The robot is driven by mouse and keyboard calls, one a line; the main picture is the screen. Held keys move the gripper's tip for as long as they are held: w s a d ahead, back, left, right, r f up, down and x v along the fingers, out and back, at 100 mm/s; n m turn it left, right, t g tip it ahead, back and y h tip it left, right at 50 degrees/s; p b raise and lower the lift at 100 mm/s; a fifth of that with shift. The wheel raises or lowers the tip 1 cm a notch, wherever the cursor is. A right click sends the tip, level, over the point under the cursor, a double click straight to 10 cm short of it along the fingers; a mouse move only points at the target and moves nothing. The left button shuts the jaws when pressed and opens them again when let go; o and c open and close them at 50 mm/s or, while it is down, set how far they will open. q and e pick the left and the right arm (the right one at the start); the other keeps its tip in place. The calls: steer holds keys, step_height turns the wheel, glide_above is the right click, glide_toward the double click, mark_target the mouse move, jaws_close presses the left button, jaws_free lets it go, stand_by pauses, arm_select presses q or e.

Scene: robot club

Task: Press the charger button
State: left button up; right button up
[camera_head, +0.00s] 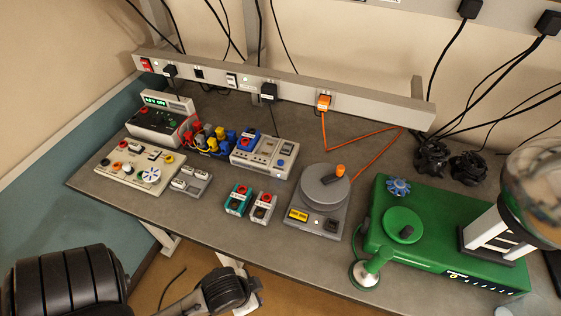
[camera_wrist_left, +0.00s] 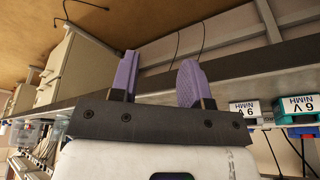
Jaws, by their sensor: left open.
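The likely charger (camera_head: 262,155) is a light grey box in the middle of the bench, with a blue battery block (camera_head: 247,139) in its left bay and empty slots beside it. A round blue button (camera_head: 281,163) sits on its lower right corner. My left arm comes in low at the front left, below the bench edge, well apart from the charger. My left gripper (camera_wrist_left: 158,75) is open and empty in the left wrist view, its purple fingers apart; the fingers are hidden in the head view. My right gripper is not in view.
A teal battery block (camera_head: 238,199) and a grey one (camera_head: 263,208) stand in front of the charger. A turntable device (camera_head: 325,195) and green machine (camera_head: 455,250) are to the right. Colored plugs (camera_head: 208,138), control boxes (camera_head: 140,167) and a small grey block (camera_head: 191,181) are left.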

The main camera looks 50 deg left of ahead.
arm_select(q)
jaws_close()
stand_by(1.1)
